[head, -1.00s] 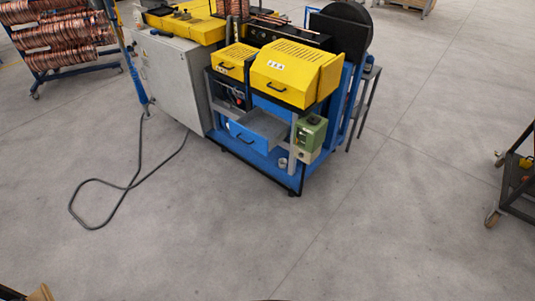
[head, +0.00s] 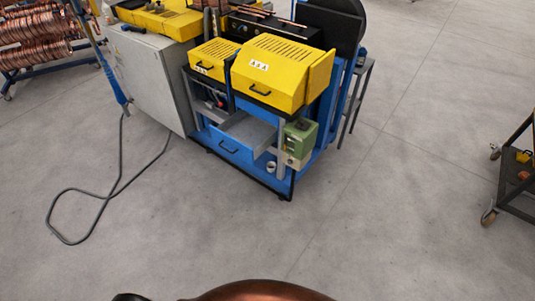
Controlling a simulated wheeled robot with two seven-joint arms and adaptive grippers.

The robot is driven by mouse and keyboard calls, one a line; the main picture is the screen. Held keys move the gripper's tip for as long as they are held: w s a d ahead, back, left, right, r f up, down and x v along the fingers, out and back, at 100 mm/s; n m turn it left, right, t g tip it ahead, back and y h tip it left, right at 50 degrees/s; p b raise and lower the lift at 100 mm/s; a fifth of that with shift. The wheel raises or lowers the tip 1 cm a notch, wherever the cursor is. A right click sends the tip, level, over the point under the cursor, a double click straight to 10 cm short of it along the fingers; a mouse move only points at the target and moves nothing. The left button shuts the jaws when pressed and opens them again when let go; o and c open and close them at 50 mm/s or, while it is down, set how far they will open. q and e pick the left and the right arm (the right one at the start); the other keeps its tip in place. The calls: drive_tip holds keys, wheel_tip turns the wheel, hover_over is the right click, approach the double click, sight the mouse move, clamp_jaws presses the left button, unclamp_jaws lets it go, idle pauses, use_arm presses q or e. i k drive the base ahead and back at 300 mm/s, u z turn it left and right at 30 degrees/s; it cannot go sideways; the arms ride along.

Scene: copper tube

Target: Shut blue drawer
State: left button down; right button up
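The blue drawer (head: 228,148) is in the lower part of the blue machine frame (head: 215,133) in the head view. It is pulled out, and its grey inside (head: 252,131) shows from above. A dark handle (head: 229,148) is on its blue front. Neither gripper can be made out in the view, and nothing touches the drawer.
Yellow covers (head: 280,70) with handles sit above the drawer. A green box (head: 299,138) stands at its right. A grey cabinet (head: 150,80) and a cable (head: 85,191) are at the left. A dark cart (head: 515,175) is at the right.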

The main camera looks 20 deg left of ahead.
sight(245, 135)
drive_tip(key=u, duration=0.2)
drive_tip(key=i, duration=0.85)
drive_tip(key=u, duration=0.5)
